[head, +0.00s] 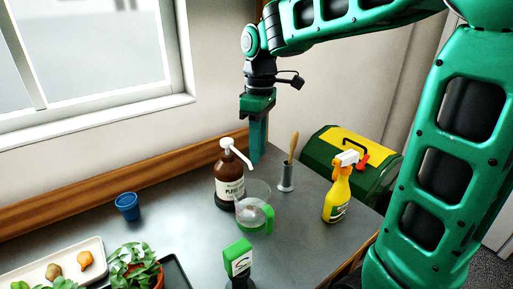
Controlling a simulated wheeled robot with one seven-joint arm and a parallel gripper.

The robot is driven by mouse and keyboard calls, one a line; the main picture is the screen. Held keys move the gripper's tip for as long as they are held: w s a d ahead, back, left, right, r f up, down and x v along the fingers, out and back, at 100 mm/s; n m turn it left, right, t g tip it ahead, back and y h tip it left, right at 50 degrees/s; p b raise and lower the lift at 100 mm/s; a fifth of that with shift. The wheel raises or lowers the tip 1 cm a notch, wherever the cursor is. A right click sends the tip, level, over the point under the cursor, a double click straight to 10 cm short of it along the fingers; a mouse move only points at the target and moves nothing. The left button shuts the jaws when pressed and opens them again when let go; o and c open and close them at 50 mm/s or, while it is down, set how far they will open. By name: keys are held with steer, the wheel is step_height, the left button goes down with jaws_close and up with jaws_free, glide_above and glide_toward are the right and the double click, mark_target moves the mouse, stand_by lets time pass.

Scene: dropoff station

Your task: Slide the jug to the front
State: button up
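The jug (252,206) is clear with a green handle and a green base, and stands upright on the grey table (185,242). It is in front of a brown pump bottle (229,180) with a white pump, and overlaps it in the view. My gripper (257,160) points down above and behind the jug, near the bottle's pump, and is not touching the jug. Its fingers overlap in this view, so the gap between them does not show.
A grey holder (286,178) with a wooden-handled tool and a yellow spray bottle (338,196) stand to the right. A green-topped item (238,258) stands in front of the jug. A blue cup (127,206), potted plant (134,270) and white tray (62,266) are left. A green-yellow toolbox (352,160) is behind.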

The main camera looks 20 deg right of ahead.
mark_target(257, 182)
steer(key=f, duration=1)
steer(key=shift+s+a+f, duration=0.2)
steer(key=shift+s+f, duration=0.05)
steer(key=shift+f, duration=0.15)
steer(key=shift+c, duration=0.3)
jaws_close()
stand_by(0.8)
